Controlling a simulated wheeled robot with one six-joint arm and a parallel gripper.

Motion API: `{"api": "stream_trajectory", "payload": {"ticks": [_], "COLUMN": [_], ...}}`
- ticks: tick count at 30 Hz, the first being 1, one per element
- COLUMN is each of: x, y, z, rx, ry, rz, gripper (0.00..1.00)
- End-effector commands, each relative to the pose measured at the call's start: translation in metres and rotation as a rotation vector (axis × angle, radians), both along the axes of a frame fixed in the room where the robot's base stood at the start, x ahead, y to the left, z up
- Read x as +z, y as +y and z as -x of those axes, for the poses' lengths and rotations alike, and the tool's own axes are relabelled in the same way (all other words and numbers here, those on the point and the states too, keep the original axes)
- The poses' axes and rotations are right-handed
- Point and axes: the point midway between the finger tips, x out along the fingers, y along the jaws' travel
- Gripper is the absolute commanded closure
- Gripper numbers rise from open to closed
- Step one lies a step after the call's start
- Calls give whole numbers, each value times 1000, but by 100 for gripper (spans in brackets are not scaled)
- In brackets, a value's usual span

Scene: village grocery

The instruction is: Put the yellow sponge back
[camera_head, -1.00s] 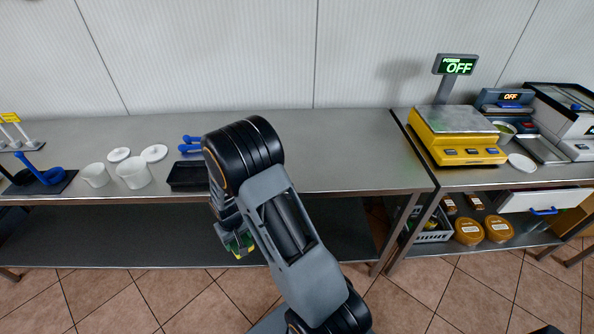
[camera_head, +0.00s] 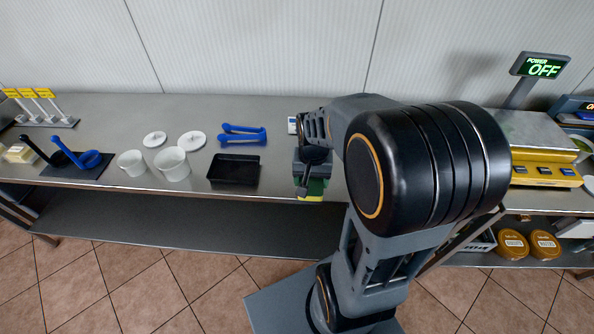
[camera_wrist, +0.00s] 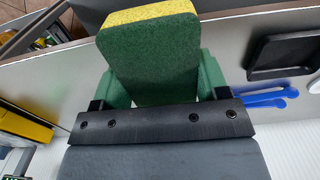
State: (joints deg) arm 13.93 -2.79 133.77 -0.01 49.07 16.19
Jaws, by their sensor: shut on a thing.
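The sponge (camera_wrist: 155,62) has a yellow layer and a green scouring side. In the wrist view it stands out between the green fingers of my gripper (camera_wrist: 155,88), which is shut on it. In the head view my gripper (camera_head: 312,184) is near the front edge of the steel table, right of the black tray. The sponge (camera_head: 311,193) shows there as a small green and yellow piece below the gripper. My arm hides the table to the right of it.
A black tray (camera_head: 234,170), blue tongs (camera_head: 243,134), a white pot (camera_head: 173,164) and a white cup (camera_head: 132,163) stand on the steel table (camera_head: 100,130). A yellow scale (camera_head: 545,174) stands at right. A lower shelf (camera_head: 180,222) has bare room.

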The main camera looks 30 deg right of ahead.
Motion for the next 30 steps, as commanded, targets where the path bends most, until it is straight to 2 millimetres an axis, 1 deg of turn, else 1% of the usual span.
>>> {"api": "stream_trajectory", "payload": {"ticks": [9,15,18,21,26,29,30], "x": [-30,-63,-75,-82,-87,-96,-102], "y": [-12,-20,-22,-24,-26,-27,-27], "z": [-70,-98,-107,-113,-117,-122,-121], "rx": [15,15,14,13,12,12,12], "ry": [5,3,2,0,-1,2,3], "rz": [-2,-1,0,0,0,0,-1], "gripper": [57,57,57,57,57,57,57]}}
